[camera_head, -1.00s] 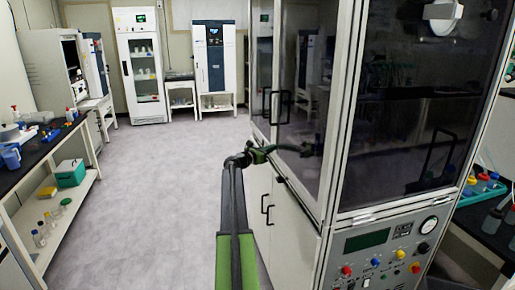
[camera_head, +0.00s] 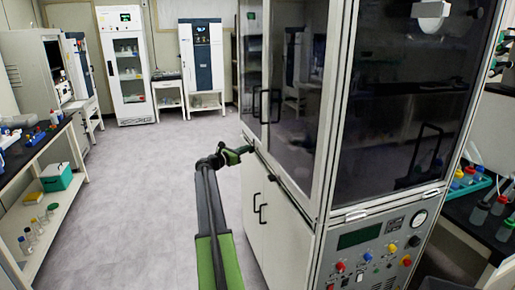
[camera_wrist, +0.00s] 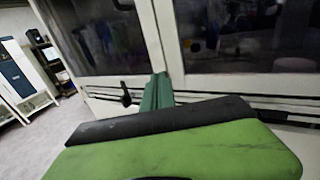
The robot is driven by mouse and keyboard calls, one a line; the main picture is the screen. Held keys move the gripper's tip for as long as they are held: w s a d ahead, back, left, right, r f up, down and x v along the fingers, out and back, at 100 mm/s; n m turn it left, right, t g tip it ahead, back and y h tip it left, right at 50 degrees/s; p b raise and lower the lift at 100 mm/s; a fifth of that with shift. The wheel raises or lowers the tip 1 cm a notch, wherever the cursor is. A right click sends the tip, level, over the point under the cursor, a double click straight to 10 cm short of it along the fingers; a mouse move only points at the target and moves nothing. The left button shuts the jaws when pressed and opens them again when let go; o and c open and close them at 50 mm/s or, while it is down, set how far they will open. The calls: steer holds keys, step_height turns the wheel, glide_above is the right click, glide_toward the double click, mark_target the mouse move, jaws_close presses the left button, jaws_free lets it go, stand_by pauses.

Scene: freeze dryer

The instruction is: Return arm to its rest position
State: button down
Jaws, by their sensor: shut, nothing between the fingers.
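My arm reaches forward from the bottom middle of the head view, green near the base and dark farther out. My gripper (camera_head: 243,151) is at its far end, pointing right towards the freeze dryer cabinet (camera_head: 290,225). It is shut and empty, beside the cabinet's left edge; whether it touches the cabinet is unclear. In the wrist view, my gripper (camera_wrist: 158,90) shows as a narrow green shape in front of the cabinet's glass doors. The doors look closed in the head view.
A black-topped bench (camera_head: 45,145) with bottles and a green box (camera_head: 56,177) stands on the left. A white glass-door fridge (camera_head: 125,65) and a blue-grey unit (camera_head: 202,58) stand at the back. The grey floor (camera_head: 140,190) between is clear. Bottles sit on the right bench.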

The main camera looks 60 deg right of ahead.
steer(key=w+a, duration=0.4)
steer(key=shift+w+a, duration=0.15)
steer(key=shift+w, duration=0.05)
